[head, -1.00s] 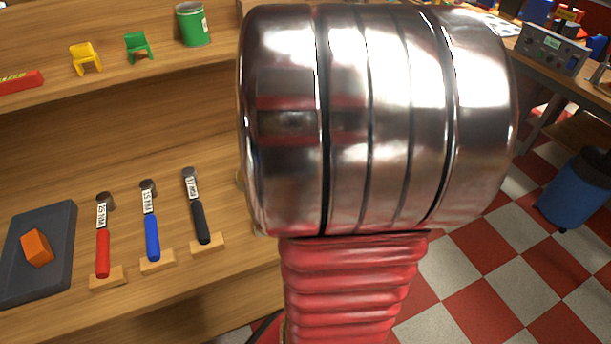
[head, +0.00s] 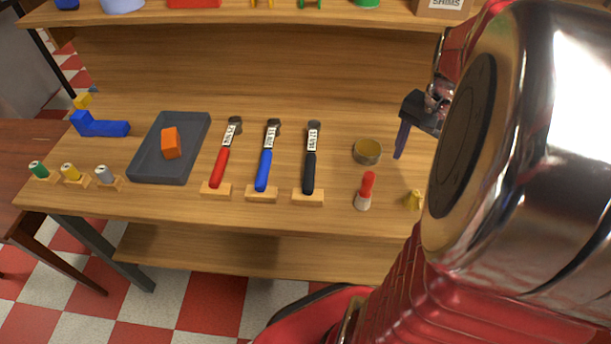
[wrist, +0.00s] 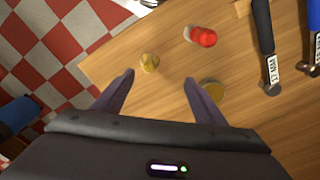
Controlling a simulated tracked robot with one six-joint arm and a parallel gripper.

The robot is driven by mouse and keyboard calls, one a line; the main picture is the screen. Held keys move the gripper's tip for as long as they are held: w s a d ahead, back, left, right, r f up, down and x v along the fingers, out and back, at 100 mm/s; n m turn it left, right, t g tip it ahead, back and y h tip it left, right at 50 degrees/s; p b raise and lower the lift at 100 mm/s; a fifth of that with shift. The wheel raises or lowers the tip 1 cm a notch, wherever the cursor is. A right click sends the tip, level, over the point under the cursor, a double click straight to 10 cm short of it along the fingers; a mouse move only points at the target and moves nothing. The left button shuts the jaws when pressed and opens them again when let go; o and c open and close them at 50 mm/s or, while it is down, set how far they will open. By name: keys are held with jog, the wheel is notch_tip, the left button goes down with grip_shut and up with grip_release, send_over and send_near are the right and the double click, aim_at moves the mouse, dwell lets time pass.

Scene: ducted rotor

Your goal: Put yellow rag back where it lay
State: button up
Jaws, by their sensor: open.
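The yellow rag (head: 413,200) is a small crumpled heap on the wooden bench top, right of the red-topped brush or bottle and partly beside my arm in the head view. In the wrist view the rag (wrist: 149,62) lies just beyond my fingertips, between their lines, near the bench edge. My gripper (wrist: 159,77) is open and empty, its two dark fingers spread. The gripper looks apart from the rag.
The brass dish (head: 368,151) and red-topped item (head: 366,192) stand close to the rag. Black (head: 311,160), blue (head: 267,158) and red (head: 222,158) handled tools rest on wooden blocks. A grey tray (head: 143,164) holds an orange block (head: 171,143). A shelf (head: 250,17) runs above.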

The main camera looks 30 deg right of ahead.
jog(key=a+r+n+t, duration=0.2)
jog(key=a+n, duration=0.5)
jog(key=a, duration=0.7)
jog(key=w+a+r+n+t, duration=0.1)
jog(key=a+r+n+t, duration=0.2)
jog(key=a, duration=1.1)
jog(key=r+n, duration=0.1)
jog(key=n, duration=0.2)
jog(key=shift+a+n, duration=0.15)
jog(key=shift+n, duration=0.25)
